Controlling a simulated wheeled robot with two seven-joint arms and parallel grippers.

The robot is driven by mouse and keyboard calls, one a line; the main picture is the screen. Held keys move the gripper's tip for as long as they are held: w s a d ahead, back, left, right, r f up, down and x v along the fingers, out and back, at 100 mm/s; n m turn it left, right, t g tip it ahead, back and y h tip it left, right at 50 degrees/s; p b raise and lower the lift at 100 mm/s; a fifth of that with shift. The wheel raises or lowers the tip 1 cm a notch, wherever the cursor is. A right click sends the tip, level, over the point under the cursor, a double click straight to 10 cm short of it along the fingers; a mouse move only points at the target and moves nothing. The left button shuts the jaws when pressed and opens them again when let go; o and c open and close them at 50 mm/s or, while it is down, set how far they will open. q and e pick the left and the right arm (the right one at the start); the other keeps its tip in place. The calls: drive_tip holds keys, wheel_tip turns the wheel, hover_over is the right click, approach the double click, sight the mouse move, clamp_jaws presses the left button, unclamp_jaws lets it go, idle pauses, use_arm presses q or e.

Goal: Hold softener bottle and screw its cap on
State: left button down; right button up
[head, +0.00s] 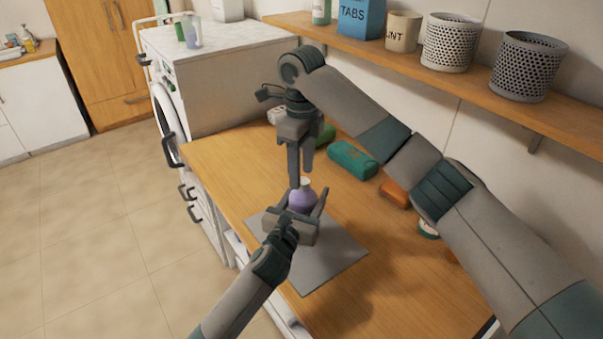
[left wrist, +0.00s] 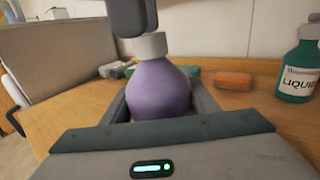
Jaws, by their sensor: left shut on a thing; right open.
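The purple softener bottle (head: 302,199) stands upright over the grey mat (head: 335,258) on the wooden counter. My left gripper (head: 304,203) is shut on its body, one finger on each side; the bottle also fills the middle of the left wrist view (left wrist: 160,90). A white cap (left wrist: 150,46) sits at the top of the bottle; how far it is threaded cannot be told. My right gripper (head: 300,176) points down from above, open, with its fingertips at cap height. One dark finger covers part of the cap in the left wrist view.
A teal pack (head: 352,160) and an orange block (head: 395,194) lie behind the bottle. A green liquid bottle (left wrist: 299,70) stands at the right in the left wrist view. A shelf (head: 440,72) with baskets runs above. The washing machine (head: 215,55) stands at the left.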

drive_tip(key=shift+r, duration=1.4)
drive_tip(key=shift+c, duration=0.4)
